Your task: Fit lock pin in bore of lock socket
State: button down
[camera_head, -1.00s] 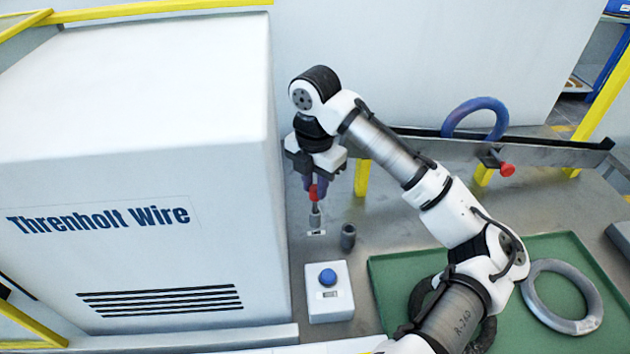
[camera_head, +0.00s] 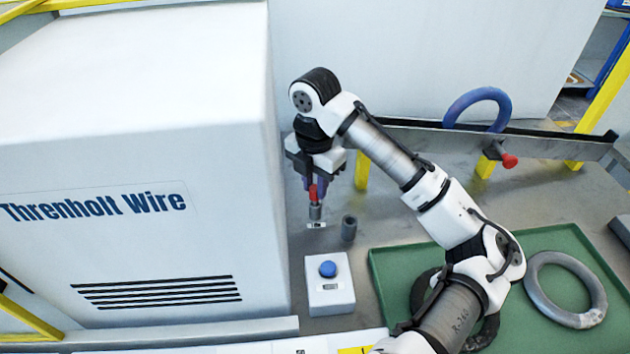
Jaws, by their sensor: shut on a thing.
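My gripper (camera_head: 313,184) is shut on the red-topped lock pin (camera_head: 314,194) and holds it upright. Directly below it stands a short grey cylinder, which looks like the lock socket (camera_head: 316,212), with a small white label (camera_head: 316,225) at its foot. The red part is right above the socket's top and no bare shaft shows between them, so the pin's lower end appears to be inside the bore. The bore itself is hidden, and how deep the pin sits cannot be told.
A second grey cylinder (camera_head: 348,228) with a dark open top stands just right. A blue-button box (camera_head: 330,284) is in front. The white machine cabinet (camera_head: 140,170) is close on the left. A green tray (camera_head: 384,290) with coils lies to the right.

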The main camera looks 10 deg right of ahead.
aim_at(315, 188)
jog(key=shift+f+b, duration=0.4)
jog(key=shift+f, duration=0.4)
jog(key=c, duration=1.1)
grip_release()
jog(key=shift+r, duration=0.1)
jog(key=shift+c, duration=0.2)
notch_tip(315, 188, up, 14)
